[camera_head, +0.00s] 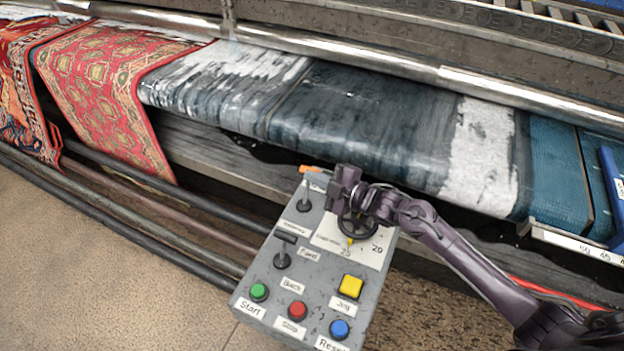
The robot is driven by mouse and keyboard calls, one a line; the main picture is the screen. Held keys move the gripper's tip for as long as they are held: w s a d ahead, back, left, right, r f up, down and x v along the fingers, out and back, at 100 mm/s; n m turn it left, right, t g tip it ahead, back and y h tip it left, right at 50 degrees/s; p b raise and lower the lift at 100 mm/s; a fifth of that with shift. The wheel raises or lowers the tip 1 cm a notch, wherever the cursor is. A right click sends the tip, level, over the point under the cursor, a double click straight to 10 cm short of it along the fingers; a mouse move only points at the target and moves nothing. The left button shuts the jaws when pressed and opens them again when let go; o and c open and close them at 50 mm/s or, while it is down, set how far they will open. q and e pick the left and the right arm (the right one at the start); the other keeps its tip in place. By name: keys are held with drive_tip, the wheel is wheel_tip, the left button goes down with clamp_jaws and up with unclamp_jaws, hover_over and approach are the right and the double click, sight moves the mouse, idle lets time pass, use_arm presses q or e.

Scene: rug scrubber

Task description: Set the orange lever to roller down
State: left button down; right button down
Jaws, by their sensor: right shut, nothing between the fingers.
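The orange lever (310,169) stands at the top left corner of the grey control box (262,290). Its orange grip shows, and a thin stalk appears to run down to a dark round base. The small label below it is too blurred to read. My right gripper (343,189) is shut and empty, just right of the lever, over the upper part of the panel. It partly covers the dark dial. I cannot tell whether it touches the lever. My left gripper is not in view.
A black lever (283,250) and green (259,292), red (298,310), blue (340,329) and yellow (351,286) buttons sit lower on the panel. Behind it is the wet dark belt (350,110), with red patterned rugs (105,85) at left. Long bars run low at left.

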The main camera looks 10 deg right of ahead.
drive_tip(key=shift+w+d+m, duration=0.15)
drive_tip(key=shift+w+m, duration=0.1)
drive_tip(key=shift+m, duration=0.25)
drive_tip(key=shift+f, duration=0.1)
